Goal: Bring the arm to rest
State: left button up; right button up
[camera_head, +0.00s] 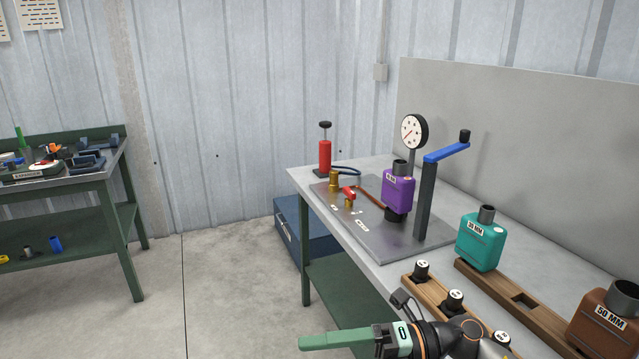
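My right gripper (312,342) has green fingers and comes in at the bottom, pointing left over the floor in front of the bench. It is seen from the side, so I cannot tell whether its fingers are apart. Nothing shows between or beyond the fingertips. My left gripper is not in view. A purple muffler (398,190) sits on the test fixture plate (420,244), beside a dark post with a blue lever. A teal muffler (480,243) and a brown muffler (606,322) stand on a wooden rack (545,314) at the right.
A pressure gauge (414,132) and a red pump (325,153) stand at the bench's back. A wooden strip (434,291) with black-capped plugs lies close to my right arm. A blue chest (304,236) stands behind the bench leg. A green bench (75,212) is at left; floor between is clear.

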jog(key=w+d+f+m+t+h+p, duration=0.15)
jog(key=d+f+m+t+h, duration=0.3)
jog(key=m+t, duration=0.7)
jog(key=w+d+f+m+t+h+p, duration=0.15)
jog(key=d+f+m+t+h, duration=0.45)
jog(key=m, duration=1)
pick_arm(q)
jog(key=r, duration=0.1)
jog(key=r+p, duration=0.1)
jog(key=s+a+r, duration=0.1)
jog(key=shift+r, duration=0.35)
pick_arm(e)
jog(key=s+d+f+m+g+h, duration=0.2)
jog(key=s+d+f+m+g, duration=0.1)
jog(key=s+f, duration=0.5)
jog(key=s+d+f+m+g+h, duration=0.2)
jog(key=s+d+f+m+g, duration=0.1)
jog(key=s+f+m, duration=0.3)
notch_tip(320, 180, down, 3)
jog(key=shift+s+f+g+h, duration=0.2)
jog(key=shift+s+g+h, duration=0.15)
jog(key=shift+s, duration=0.7)
